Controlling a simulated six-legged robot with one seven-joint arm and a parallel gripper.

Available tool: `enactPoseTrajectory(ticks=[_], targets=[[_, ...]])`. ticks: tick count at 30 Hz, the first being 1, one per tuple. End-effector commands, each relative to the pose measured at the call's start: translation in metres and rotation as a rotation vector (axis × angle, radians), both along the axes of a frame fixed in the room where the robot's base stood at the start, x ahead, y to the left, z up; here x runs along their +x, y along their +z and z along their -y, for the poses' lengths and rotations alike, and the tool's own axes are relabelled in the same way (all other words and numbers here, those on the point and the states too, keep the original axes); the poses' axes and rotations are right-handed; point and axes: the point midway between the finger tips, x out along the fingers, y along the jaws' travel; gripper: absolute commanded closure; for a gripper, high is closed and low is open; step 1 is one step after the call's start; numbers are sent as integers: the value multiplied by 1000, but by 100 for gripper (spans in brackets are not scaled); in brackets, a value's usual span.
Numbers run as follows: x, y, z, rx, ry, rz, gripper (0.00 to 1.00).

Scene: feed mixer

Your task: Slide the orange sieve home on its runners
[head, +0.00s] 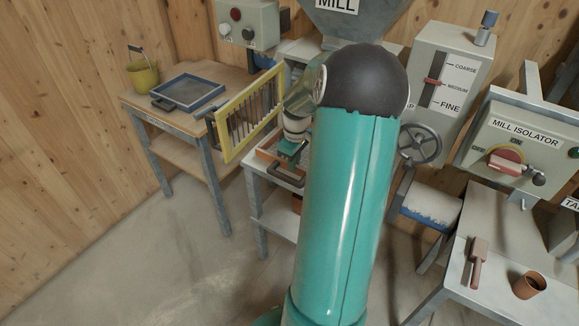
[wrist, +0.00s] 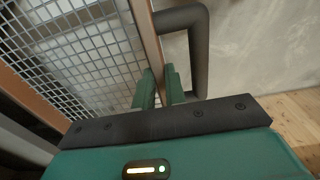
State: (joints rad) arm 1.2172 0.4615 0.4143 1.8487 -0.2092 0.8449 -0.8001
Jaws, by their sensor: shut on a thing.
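The orange sieve (head: 264,154) shows in the head view at the front of the mill, low down, with its dark handle (head: 284,178) facing out. My arm hides most of it and much of the mill. In the wrist view I see its wire mesh, its orange front rim (wrist: 151,40) and the bent dark handle (wrist: 203,50). My gripper (wrist: 159,88) is shut on the orange rim, one green finger on each side, beside the handle. It also shows in the head view (head: 287,154). The runners are hidden, and I cannot tell how far in the sieve sits.
A yellow barred guard (head: 227,149) stands swung out left of the sieve. A blue-framed sieve (head: 189,91) and a yellow bucket (head: 144,75) are on the left table. A handwheel (head: 420,144) is to the right. The floor in front is clear.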

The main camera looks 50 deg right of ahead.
Motion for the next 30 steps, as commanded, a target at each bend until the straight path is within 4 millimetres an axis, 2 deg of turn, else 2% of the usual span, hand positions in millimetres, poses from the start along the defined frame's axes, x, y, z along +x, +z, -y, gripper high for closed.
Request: enactPoseTrajectory(ticks=[30], targets=[[9, -5, 91, 0, -2, 1, 100]])
